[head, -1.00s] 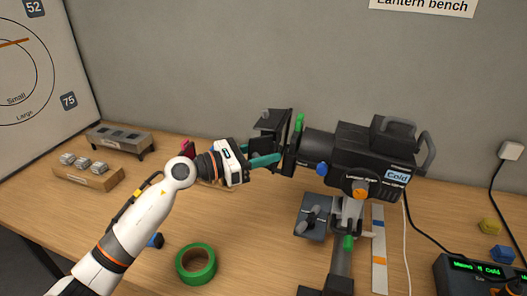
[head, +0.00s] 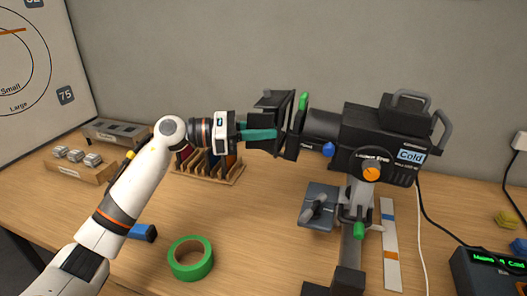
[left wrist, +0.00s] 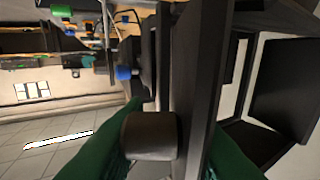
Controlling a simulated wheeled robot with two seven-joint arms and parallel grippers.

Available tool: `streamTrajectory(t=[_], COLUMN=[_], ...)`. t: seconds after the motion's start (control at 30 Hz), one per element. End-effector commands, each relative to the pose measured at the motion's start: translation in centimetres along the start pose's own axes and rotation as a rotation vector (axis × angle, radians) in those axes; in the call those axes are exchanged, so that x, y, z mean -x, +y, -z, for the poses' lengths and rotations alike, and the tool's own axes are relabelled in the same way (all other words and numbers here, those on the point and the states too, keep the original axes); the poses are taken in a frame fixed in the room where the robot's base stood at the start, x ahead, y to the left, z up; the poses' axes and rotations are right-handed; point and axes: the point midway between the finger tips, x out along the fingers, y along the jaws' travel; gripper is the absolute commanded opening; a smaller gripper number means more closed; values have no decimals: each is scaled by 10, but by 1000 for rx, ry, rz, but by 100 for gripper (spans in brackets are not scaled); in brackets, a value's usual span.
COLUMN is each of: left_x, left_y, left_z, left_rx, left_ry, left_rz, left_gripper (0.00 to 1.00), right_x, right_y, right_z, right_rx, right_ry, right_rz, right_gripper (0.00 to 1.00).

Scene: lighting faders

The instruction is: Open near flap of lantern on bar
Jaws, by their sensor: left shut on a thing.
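The lantern (head: 385,128) is a black spotlight with a "Cold" label, mounted on a stand, its front facing left. Black flaps (head: 267,99) stand out from its front frame, with a green clip (head: 304,101) on the top. My left gripper (head: 272,134) reaches in from the left, its teal fingers at the near side of the front frame. It is shut on the near flap, a dark plate (left wrist: 200,95) between its green fingers in the left wrist view. A dark round-edged tab (left wrist: 148,136) shows beside the plate. My right gripper is not in view.
A green tape roll (head: 190,259) lies at the front of the bench. A wooden rack of coloured sheets (head: 208,165) stands behind my left forearm. A grey clamp plate (head: 318,206) is beside the stand. A console (head: 488,270) sits at the right.

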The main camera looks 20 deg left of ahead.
Motion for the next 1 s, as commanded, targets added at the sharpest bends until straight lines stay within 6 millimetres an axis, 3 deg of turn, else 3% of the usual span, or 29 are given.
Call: streamTrajectory(t=[0.03, 0.3, 0.6, 1.0], left_x=[-1, 0, 1, 2], left_y=[0, -7, -12, -14], left_z=[-10, -4, -2, -3], left_rx=[3, 25, 39, 49], left_ry=[-1, 0, -3, -8], left_rz=[-50, -307, -511, -639], left_gripper=[2, 2, 2, 2], right_x=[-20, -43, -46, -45], right_y=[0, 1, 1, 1], right_z=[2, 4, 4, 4], right_rx=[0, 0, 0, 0], right_ry=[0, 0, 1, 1], right_rz=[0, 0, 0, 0], right_gripper=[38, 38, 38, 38])
